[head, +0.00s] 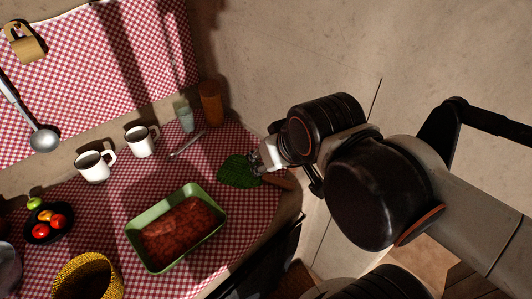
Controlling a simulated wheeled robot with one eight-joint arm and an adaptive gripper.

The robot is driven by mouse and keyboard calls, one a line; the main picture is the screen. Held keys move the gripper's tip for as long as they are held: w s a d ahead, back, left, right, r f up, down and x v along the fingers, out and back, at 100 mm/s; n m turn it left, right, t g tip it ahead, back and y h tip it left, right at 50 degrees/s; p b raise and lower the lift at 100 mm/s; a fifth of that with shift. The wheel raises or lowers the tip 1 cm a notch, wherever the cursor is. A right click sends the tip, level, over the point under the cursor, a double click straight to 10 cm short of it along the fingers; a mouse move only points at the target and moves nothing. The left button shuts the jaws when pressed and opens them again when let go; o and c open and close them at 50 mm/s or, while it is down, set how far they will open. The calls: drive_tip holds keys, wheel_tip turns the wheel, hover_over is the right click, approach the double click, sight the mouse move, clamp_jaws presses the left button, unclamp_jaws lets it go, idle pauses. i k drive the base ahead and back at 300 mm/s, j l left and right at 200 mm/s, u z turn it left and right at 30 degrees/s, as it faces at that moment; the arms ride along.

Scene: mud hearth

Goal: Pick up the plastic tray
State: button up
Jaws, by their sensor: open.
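The plastic tray (133,232) looks green and rectangular, with a reddish-brown filling. It sits on the red-and-white checked cloth near the counter's front edge, left of my arm. My gripper (263,165) is at the right end of the counter, up and to the right of the tray and apart from it. It is open. It appears over or beside a dark green cloth (236,171); whether it touches the cloth cannot be told. My wrist hides part of the gripper.
Two white mugs (93,166) stand behind the tray, with a pale cup (184,115) and a brown cup (211,103) further right. A dark fruit bowl (40,235) and a yellow basket (88,278) are at left. A spoon (187,145) lies behind. A ladle (44,138) hangs on the wall.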

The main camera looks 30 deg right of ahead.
sight(164, 235)
drive_tip(key=z, duration=0.35)
drive_tip(key=k+j+z, duration=0.15)
drive_tip(key=j+z, duration=0.15)
drive_tip(key=k+j+z, duration=0.25)
drive_tip(key=j, duration=0.15)
drive_tip(key=k+j+z, duration=0.3)
drive_tip(key=k+j, duration=0.3)
drive_tip(key=j, duration=0.15)
drive_tip(key=k+j+z, duration=0.1)
drive_tip(key=k+j, duration=0.25)
drive_tip(key=j, duration=0.1)
